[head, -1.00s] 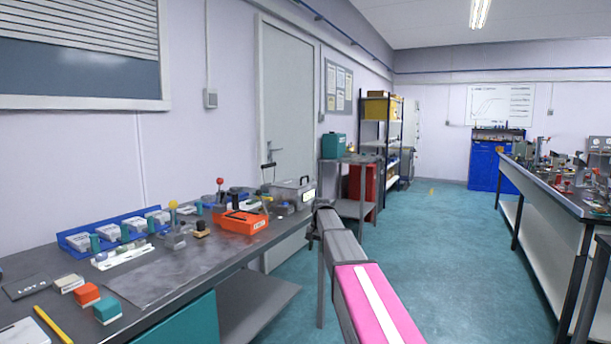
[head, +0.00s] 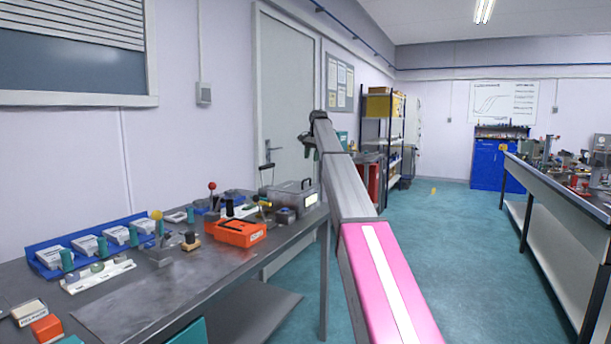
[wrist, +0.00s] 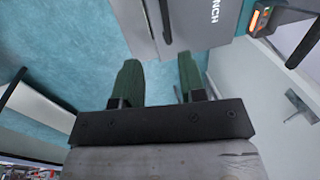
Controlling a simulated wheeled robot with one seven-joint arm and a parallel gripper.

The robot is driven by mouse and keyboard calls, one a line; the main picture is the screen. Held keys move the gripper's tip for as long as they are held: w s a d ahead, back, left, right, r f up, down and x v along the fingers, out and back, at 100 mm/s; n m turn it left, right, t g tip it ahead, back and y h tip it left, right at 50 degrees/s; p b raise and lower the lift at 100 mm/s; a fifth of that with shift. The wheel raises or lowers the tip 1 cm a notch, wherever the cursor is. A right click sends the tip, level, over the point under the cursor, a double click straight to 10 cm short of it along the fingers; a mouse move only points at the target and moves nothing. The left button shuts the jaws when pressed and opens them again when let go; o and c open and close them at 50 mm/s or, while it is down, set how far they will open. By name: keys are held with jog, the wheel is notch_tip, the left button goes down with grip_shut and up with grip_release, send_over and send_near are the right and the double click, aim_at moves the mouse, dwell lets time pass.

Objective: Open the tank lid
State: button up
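In the head view, the tank (head: 284,199) is a grey box at the far end of the left bench, with a small pale panel on its front. Its lid (head: 290,187) looks shut and has a dark handle on top. My gripper (head: 308,146) is raised above and slightly right of the tank, clear of it. In the wrist view my gripper (wrist: 158,72) shows two green fingers, apart, with nothing between them.
An orange box (head: 236,232), a red-knobbed lever (head: 212,188) and blue trays (head: 75,252) stand on the left bench (head: 150,300). A door (head: 285,95) is behind the tank. A shelf rack (head: 385,135) stands beyond. The floor (head: 440,260) between benches is clear.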

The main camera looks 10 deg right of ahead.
jog(key=f, duration=0.3)
jog(key=w+a+f, duration=0.1)
jog(key=f, duration=0.2)
jog(key=w+f, duration=0.1)
jog(key=f, duration=0.3)
jog(key=shift+w+a+f, duration=0.1)
jog(key=shift+w+a, duration=0.15)
jog(key=shift+a, duration=0.05)
grip_shut()
